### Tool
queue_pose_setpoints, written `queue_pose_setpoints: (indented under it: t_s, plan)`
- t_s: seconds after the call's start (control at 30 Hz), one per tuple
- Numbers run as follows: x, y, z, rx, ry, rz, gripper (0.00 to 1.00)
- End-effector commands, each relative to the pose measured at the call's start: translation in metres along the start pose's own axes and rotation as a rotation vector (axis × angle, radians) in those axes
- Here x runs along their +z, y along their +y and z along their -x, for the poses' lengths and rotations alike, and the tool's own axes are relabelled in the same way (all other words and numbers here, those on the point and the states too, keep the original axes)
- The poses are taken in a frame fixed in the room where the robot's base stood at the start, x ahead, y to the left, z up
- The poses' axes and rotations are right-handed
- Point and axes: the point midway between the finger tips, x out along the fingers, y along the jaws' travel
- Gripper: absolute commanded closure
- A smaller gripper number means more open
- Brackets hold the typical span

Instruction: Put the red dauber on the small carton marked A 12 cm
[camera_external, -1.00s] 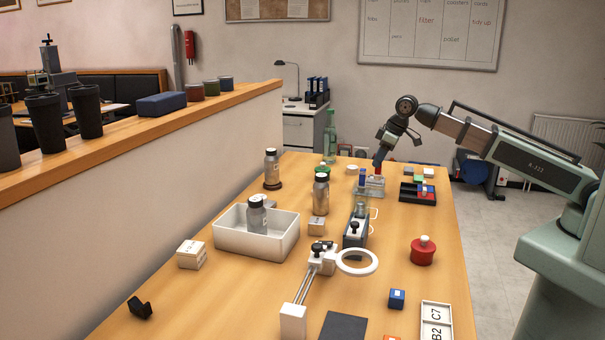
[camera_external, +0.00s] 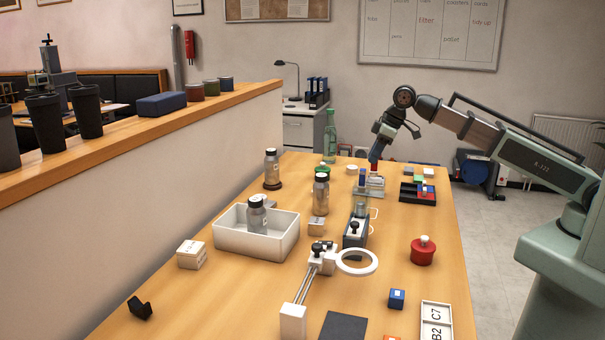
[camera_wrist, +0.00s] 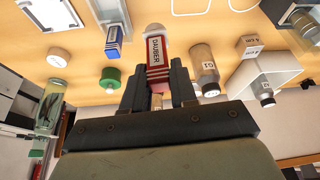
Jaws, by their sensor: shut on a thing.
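My gripper (camera_external: 376,153) is at the far end of the table, above and just behind a clear stand. It is shut on the red dauber (camera_wrist: 158,65), whose label reads DAUBER; its red part (camera_external: 374,167) shows below the fingers. Its white end points to the top of the wrist view. I cannot tell how far it is clear of the stand. A small pale carton (camera_external: 316,226) stands right of the white tray. A larger pale carton (camera_external: 191,255) stands left of the tray. Their markings are too small to read in the external view.
A silver bottle (camera_external: 321,194) stands between my gripper and the small carton. The white tray (camera_external: 280,244) holds another bottle. A blue marker (camera_wrist: 113,40) stands near the dauber. A green bottle (camera_external: 330,140) stands at the back. A ring holder (camera_external: 357,272) occupies the middle front.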

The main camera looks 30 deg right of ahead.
Motion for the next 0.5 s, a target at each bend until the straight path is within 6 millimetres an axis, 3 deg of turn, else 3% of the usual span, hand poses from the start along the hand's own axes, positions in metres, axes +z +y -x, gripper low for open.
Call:
queue_pose_setpoints:
  t_s: [0.03, 0.23, 0.5]
  plan:
    - [-0.007, -0.018, -0.004, -0.011, 0.000, 0.025, 1.00]
    - [-0.041, -0.081, -0.019, -0.047, 0.000, 0.113, 1.00]
    - [-0.113, -0.174, -0.041, -0.094, 0.000, 0.225, 1.00]
